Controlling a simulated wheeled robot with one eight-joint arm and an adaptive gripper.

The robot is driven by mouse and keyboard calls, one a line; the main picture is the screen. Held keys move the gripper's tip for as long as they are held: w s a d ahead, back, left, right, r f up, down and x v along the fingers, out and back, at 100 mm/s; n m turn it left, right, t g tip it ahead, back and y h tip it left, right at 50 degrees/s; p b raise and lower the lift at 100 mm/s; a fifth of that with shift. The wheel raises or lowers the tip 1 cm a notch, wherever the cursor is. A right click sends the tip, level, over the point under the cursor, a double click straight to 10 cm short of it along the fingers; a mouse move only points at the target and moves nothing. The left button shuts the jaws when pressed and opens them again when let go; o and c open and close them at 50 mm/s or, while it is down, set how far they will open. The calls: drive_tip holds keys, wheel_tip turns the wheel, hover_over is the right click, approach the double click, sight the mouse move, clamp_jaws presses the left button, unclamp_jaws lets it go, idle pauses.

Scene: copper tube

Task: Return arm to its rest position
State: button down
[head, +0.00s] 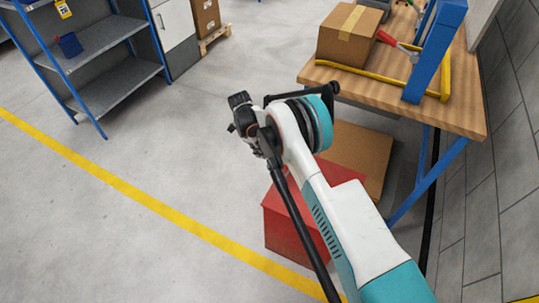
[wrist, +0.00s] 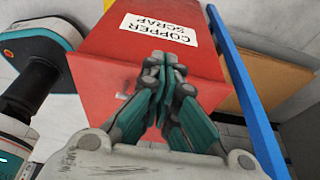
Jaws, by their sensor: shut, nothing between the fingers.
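My gripper shows in the wrist view (wrist: 165,68) with its teal and grey fingers closed together and nothing between them. Behind the fingers in that view is a red box (wrist: 105,55) with a white label reading "COPPER SCRAP" (wrist: 160,28). In the head view my arm reaches up from the bottom right, bent at the teal and white joint, and its dark end (head: 245,118) is over the open floor left of the workbench. The red box (head: 290,225) stands on the floor, partly hidden by my arm. The gripper's fingers are not clear in the head view.
A wooden workbench (head: 400,95) with blue legs stands at the right, bearing a cardboard box (head: 349,35), a yellow tube frame and a red-handled tool. Another cardboard box (head: 355,155) is under it. A blue-framed shelf (head: 115,80) stands at the left. The floor between is clear.

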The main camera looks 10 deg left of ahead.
drive_tip(key=shift+w+a, duration=0.2)
drive_tip(key=shift+a, duration=0.5)
drive_tip(key=shift+r, duration=0.1)
drive_tip(key=d+r+n+t+y, duration=0.1)
drive_tip(key=d+r+n, duration=0.45)
drive_tip(key=r, duration=0.95)
drive_tip(key=d+r+n+t+y, duration=0.1)
drive_tip(key=d+r+n, duration=0.1)
drive_tip(key=d+r, duration=1)
drive_tip(key=s+d+r+n+t+y, duration=0.1)
drive_tip(key=s+d+r+n, duration=0.2)
drive_tip(key=r, duration=0.5)
drive_tip(key=s+d+r+n+t, duration=0.1)
drive_tip(key=s+d+r+n, duration=0.15)
drive_tip(key=s+r, duration=0.4)
drive_tip(key=s+d+n+t, duration=0.1)
drive_tip(key=s+d+n, duration=0.2)
drive_tip(key=s, duration=0.5)
drive_tip(key=s+d+n+t, duration=0.1)
drive_tip(key=s+d+n, duration=0.1)
drive_tip(key=s+d, duration=0.3)
drive_tip(key=s+d+r+n+t, duration=0.1)
drive_tip(key=s+d, duration=0.4)
drive_tip(key=s, duration=0.6)
drive_tip(key=n+t, duration=0.1)
drive_tip(key=n, duration=0.1)
drive_tip(key=shift+n, duration=0.3)
